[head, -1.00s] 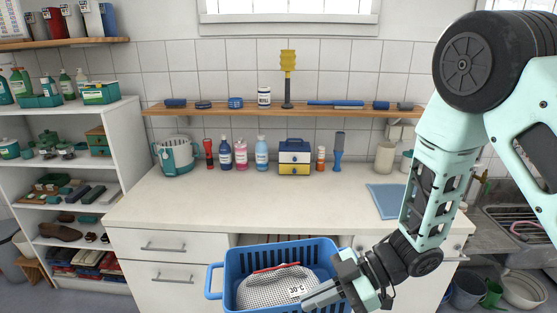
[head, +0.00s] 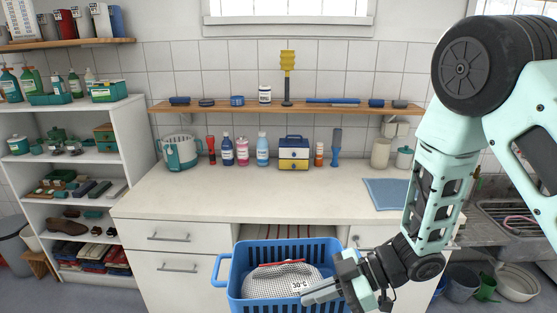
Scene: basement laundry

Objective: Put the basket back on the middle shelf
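The blue plastic basket (head: 236,284) is at the bottom middle of the head view, in front of the counter, its lower part cut off by the picture edge. It has a loop handle on its left side. Inside lies a grey-white mesh bag (head: 268,282) with a red edge and a "30°C" tag. My gripper (head: 322,291) is at the basket's right side, its fingers reaching over the rim in front of the bag. The far finger surfaces are hidden, so I cannot tell whether it grips the basket. Behind the basket, an opening (head: 285,231) between the drawers shows red stripes.
White drawers (head: 176,238) flank the opening. The counter top (head: 240,192) holds bottles, a small drawer box and a blue cloth (head: 386,194), with its front middle clear. A full white shelf unit (head: 128,150) stands left; a sink (head: 505,217) and buckets are right.

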